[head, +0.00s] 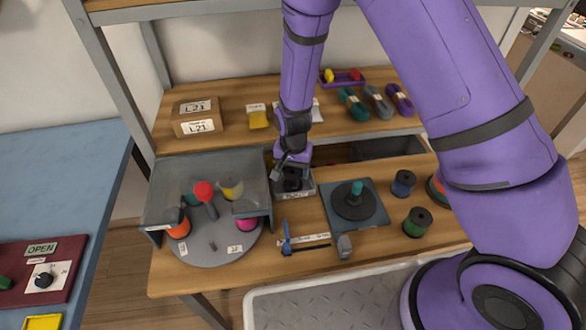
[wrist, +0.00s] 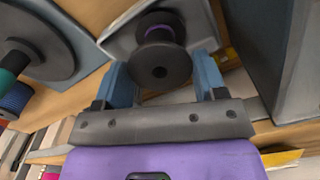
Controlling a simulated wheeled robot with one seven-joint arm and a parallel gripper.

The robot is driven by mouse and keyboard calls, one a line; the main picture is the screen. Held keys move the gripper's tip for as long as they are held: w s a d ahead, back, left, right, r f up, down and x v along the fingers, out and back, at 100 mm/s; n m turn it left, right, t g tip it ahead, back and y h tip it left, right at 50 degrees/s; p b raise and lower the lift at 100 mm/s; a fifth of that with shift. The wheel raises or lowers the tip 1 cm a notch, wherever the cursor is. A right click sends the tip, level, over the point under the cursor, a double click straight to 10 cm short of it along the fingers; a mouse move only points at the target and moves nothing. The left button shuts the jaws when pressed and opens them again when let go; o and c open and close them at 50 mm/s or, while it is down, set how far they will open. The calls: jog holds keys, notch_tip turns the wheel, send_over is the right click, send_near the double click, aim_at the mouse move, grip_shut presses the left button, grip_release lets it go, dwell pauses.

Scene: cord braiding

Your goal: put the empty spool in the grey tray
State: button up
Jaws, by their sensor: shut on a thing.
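The empty spool (wrist: 162,64) is dark, with round flanges and a purple band at its core. In the wrist view it sits between the two blue fingers of my gripper (wrist: 162,80), which is shut on it. The grey tray (wrist: 118,40) lies behind the spool in that view. In the head view my gripper (head: 291,172) points down over the small grey tray (head: 309,187) on the bench. The dark spool (head: 291,184) shows within the tray's outline. I cannot tell whether it touches the tray floor.
A grey housing with a round turntable (head: 215,255) stands close left of the tray. A square plate with a dark disc and teal post (head: 354,200) is close right. Blue (head: 403,183) and green (head: 417,222) spools stand further right. A blue-handled tool (head: 305,241) lies in front.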

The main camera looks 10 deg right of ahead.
jog(key=shift+f, duration=0.1)
jog(key=o, duration=0.9)
